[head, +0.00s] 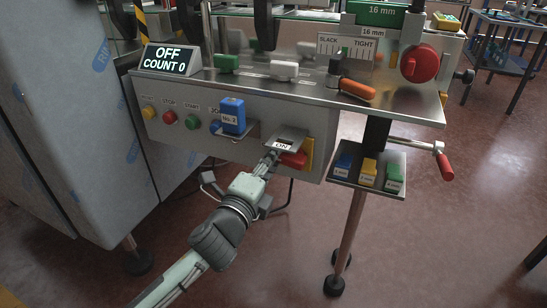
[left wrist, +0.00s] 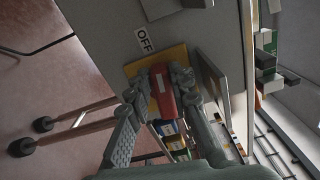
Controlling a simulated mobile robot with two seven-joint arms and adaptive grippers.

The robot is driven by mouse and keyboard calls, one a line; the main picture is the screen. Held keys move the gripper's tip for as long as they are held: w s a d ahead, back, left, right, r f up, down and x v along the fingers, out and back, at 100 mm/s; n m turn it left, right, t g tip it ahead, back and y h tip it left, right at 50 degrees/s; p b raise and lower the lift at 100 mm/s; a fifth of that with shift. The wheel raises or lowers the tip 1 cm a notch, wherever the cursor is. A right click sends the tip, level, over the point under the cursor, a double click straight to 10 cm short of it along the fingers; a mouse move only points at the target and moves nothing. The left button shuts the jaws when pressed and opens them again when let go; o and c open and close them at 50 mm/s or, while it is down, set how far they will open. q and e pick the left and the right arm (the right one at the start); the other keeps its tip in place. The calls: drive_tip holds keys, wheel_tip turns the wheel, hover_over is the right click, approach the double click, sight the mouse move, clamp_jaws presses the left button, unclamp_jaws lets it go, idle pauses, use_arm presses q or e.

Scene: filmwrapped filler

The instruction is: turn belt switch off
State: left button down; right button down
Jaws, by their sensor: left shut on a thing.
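The belt switch's red handle (head: 295,160) sits on a yellow plate (head: 309,150) at the right of the machine's front panel. An ON label (head: 281,146) shows above the handle in the head view. In the left wrist view the red handle (left wrist: 162,95) stands in front of the yellow plate (left wrist: 178,54), with an OFF label (left wrist: 145,40) beside the plate. My left gripper (head: 272,157) is shut on the red handle, with a finger on each side in the left wrist view (left wrist: 161,80). My right gripper is not in view.
A display (head: 168,60) reads OFF, COUNT 0. Left of the switch are yellow, red, green and blue buttons and a blue block (head: 232,115) on a bracket. A small tray (head: 340,173) with coloured blocks and a red crank handle (head: 445,167) are to the right.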

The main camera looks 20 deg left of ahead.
use_arm(q)
drive_tip(key=shift+f+n, duration=0.2)
drive_tip(key=shift+n, duration=0.6)
drive_tip(key=c, duration=1.4)
unclamp_jaws()
drive_tip(key=shift+o, duration=0.2)
drive_tip(key=s, duration=1.2)
drive_tip(key=shift+a, duration=0.25)
